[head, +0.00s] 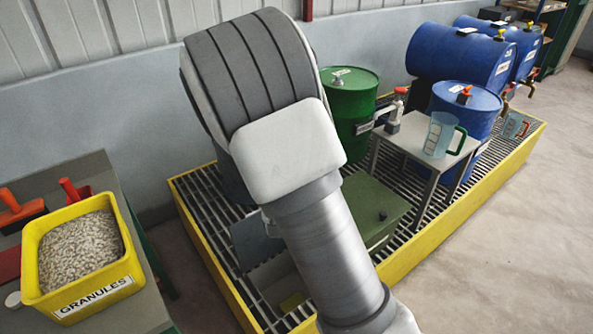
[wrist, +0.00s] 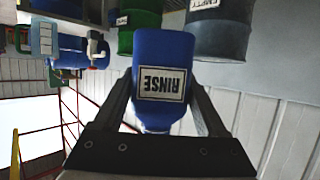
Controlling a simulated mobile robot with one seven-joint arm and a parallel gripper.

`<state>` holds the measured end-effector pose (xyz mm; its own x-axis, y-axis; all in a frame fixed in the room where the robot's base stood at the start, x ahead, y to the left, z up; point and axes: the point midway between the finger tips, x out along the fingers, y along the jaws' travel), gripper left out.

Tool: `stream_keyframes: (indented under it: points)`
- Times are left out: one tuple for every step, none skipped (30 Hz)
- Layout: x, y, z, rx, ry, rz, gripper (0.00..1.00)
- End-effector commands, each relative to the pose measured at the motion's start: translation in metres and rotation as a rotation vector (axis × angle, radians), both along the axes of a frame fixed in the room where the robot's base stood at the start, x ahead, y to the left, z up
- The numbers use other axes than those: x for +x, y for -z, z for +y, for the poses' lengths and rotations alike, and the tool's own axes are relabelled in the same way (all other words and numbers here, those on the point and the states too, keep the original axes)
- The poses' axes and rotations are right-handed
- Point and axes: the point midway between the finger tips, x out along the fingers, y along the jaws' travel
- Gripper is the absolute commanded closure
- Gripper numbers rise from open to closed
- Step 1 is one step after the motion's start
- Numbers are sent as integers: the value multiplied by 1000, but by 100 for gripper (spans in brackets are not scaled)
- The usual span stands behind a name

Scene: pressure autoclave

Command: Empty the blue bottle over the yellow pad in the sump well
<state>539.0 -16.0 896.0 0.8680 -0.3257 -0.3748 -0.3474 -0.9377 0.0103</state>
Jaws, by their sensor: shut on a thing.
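My gripper (wrist: 162,84) is shut on the blue bottle (wrist: 165,52), with a finger on each side of it. The bottle's white label reads RINSE and is upside down in the wrist view. The surroundings there are upside down too, so the bottle looks roughly upright. In the head view my arm hides the gripper and bottle. The yellow pad (head: 293,301) shows at the bottom of the sump well (head: 268,277), an opening in the grating, partly covered by my arm. I cannot tell how far the bottle is from the well.
The yellow-rimmed grating (head: 212,218) holds a green drum (head: 352,112), a green box (head: 372,212), blue drums (head: 463,112) and a small table (head: 412,146) bearing a measuring jug (head: 438,136). A yellow granules tub (head: 82,255) stands on a bench at left. Floor at right is clear.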

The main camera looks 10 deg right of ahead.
Motion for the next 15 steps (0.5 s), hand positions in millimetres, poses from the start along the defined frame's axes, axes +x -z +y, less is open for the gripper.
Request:
stream_keyframes:
  points:
    - [4, 28, -3, -5, 5, 5, 88]
    - [6, 38, -4, -6, 7, 4, 88]
    - [8, 52, -7, -6, 11, 3, 88]
    - [10, 63, -8, -7, 13, 5, 88]
    - [11, 74, -10, -7, 16, 3, 88]
    - [13, 89, -12, -8, 18, 4, 88]
    - [14, 100, -14, -6, 21, 4, 88]
    - [15, 111, -15, -7, 23, 4, 88]
    - [16, 127, -17, -6, 24, 4, 88]
    - [16, 138, -19, -7, 25, 3, 88]
    - [17, 149, -20, -6, 26, 4, 88]
    - [17, 164, -23, -6, 28, 4, 88]
    - [17, 176, -25, -6, 29, 4, 88]
    - [16, 188, -27, -6, 31, 5, 88]
    - [16, 203, -29, -6, 31, 5, 88]
